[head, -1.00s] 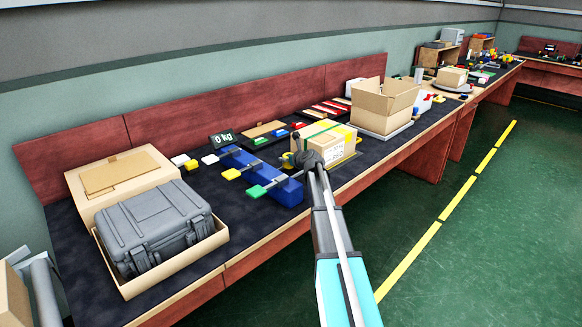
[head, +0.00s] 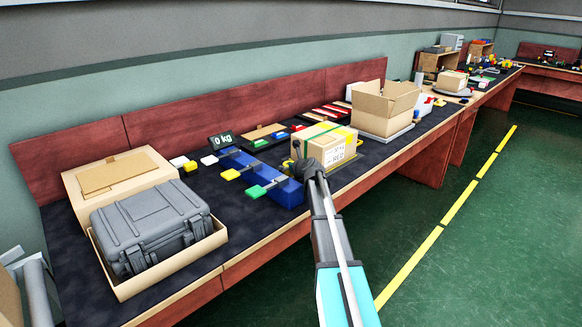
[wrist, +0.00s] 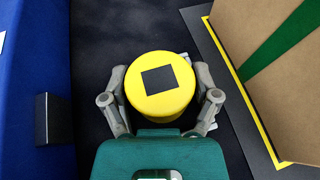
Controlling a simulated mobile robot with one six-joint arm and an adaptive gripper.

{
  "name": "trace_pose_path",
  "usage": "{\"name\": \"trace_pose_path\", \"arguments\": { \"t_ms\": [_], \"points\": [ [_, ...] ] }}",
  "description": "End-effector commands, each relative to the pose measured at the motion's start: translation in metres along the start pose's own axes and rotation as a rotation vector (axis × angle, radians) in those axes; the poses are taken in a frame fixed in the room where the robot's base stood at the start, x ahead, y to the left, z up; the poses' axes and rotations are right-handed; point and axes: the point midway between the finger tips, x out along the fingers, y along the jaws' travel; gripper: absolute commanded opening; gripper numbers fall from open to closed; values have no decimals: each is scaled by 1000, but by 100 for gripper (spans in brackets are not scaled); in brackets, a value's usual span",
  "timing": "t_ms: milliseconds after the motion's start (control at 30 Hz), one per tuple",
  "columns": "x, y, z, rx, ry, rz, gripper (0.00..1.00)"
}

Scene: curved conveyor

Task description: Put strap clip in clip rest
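My gripper (wrist: 160,95) points down over the dark bench. Its two grey fingers stand apart on either side of a yellow round piece with a black square on top (wrist: 160,82). The fingers are very close to its sides, and any contact is hard to see. This piece may be the strap clip; no label shows it. In the head view my gripper (head: 306,166) is beside the strapped carton and hides the piece. I cannot make out which thing is the clip rest.
A blue block (head: 285,192) with coloured tabs is left of my gripper; a blue wall (wrist: 30,60) shows in the wrist view. The strapped carton (head: 335,143) on a yellow-edged mat is close on the right. A grey case (head: 150,225) stands farther left.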

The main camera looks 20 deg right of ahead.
Motion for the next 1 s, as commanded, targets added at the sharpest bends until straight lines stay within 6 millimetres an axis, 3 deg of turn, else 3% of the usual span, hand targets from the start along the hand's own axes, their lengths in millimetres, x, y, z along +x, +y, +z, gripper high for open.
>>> {"name": "trace_pose_path", "arguments": {
  "t_ms": [67, 667, 1000],
  "points": [
    [0, 0, 0, 0, 0, 0, 100],
    [-2, 0, 4, 0, 0, 0, 100],
    [-46, 0, 4, 1, 0, -1, 100]
  ]
}}
